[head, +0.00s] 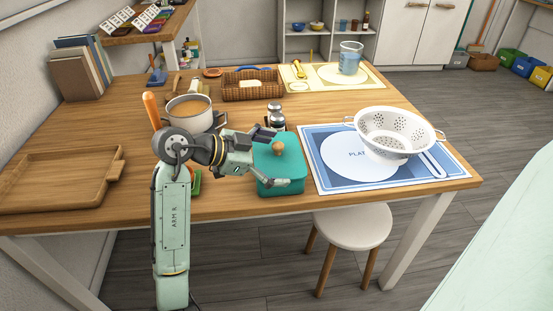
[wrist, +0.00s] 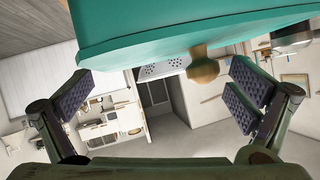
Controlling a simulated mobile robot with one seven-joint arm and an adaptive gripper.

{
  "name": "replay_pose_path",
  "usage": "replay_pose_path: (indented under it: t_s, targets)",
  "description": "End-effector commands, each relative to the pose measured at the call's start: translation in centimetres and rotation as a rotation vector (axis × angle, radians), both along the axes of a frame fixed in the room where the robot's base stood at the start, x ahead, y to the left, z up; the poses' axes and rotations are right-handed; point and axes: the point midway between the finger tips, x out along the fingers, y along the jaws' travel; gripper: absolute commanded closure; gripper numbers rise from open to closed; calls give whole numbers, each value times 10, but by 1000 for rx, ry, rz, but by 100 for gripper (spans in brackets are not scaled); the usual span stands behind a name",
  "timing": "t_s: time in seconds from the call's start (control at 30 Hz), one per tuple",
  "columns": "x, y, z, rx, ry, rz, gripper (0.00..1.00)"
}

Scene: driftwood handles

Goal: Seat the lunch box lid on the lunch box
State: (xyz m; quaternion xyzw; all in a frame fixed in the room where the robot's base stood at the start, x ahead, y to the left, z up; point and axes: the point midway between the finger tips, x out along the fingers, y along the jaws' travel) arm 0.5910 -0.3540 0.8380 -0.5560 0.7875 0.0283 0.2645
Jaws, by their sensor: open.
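The teal lunch box (head: 281,184) stands near the table's front edge, left of the blue placemat. Its teal lid (head: 293,158), with a round wooden knob (head: 278,148), lies on top of it. I cannot tell whether the lid is fully seated. My gripper (head: 274,160) comes in from the left, its open fingers spread about the lid and knob. In the wrist view, the open gripper (wrist: 158,92) has the knob (wrist: 203,66) between its fingers, nearer the right one, with clear gaps. The teal lid (wrist: 190,38) fills the top there.
A white colander (head: 390,135) sits on the blue placemat (head: 328,178) at right. A metal shaker (head: 276,118) stands just behind the box. A saucepan (head: 190,112) is behind my arm, and a wooden tray (head: 60,182) lies at left.

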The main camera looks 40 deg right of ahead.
Motion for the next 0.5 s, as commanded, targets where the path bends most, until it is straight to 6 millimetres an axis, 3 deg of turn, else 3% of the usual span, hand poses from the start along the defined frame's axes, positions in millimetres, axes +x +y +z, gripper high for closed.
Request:
replay_pose_path:
  t_s: [0.3,0.5]
  targets:
    - [0,0,58,0,-6,-1,0]
    - [0,0,87,0,-3,-1,0]
